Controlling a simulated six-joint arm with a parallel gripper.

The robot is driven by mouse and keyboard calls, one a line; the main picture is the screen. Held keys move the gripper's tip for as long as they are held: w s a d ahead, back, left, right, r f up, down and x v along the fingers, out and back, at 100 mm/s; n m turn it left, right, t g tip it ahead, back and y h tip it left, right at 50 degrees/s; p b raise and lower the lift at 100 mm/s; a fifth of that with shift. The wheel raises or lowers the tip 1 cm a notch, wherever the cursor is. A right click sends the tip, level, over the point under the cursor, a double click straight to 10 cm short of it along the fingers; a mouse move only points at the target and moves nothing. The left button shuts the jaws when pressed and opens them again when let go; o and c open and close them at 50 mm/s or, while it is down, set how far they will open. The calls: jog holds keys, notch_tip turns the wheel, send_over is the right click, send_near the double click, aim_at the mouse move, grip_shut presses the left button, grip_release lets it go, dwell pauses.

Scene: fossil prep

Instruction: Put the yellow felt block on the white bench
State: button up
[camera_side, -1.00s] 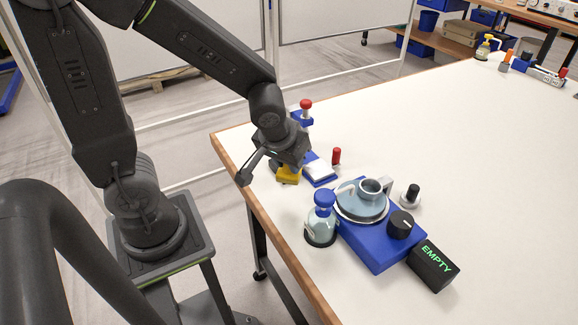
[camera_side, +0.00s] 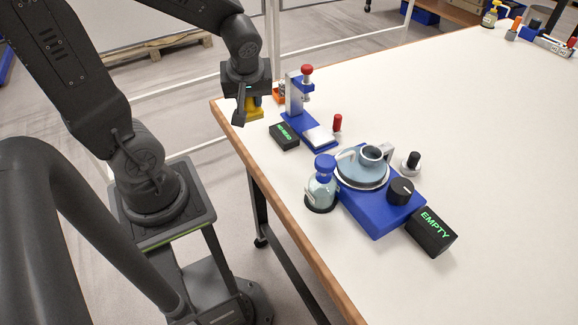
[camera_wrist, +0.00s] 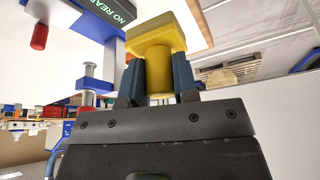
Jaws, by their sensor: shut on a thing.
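My gripper (camera_side: 251,106) is shut on the yellow felt block (camera_side: 254,114), near the far left corner of the white bench (camera_side: 470,170). In the wrist view, the yellow block (camera_wrist: 160,35) has a flat square plate on a round stem, and the dark fingers of my gripper (camera_wrist: 158,78) clasp the stem. In the side view the gripper partly hides the block. I cannot tell whether the block touches the bench or hangs just above it.
A blue press stand with a red knob (camera_side: 307,70) and a small black display (camera_side: 284,136) stand close by. A blue device with a grey jug (camera_side: 362,170), a blue-capped bottle (camera_side: 322,190) and a black box reading EMPTY (camera_side: 432,232) are nearer.

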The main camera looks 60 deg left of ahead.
jog(key=shift+s+a+n, duration=0.25)
jog(key=shift+a+n, duration=0.05)
jog(key=shift+n, duration=0.1)
jog(key=w+d+f, duration=0.1)
jog(key=d+f, duration=0.1)
jog(key=d, duration=0.1)
jog(key=w+d+f, duration=0.2)
jog(key=d, duration=0.1)
jog(key=w+d+f, duration=0.2)
jog(key=d, duration=0.1)
jog(key=shift+d+f, duration=0.25)
jog(key=shift+d, duration=0.15)
jog(key=shift+d+f, duration=0.1)
jog(key=shift+f, duration=1.95)
jog(key=shift+f, duration=0.1)
jog(key=o, duration=0.8)
jog(key=shift+o, duration=0.2)
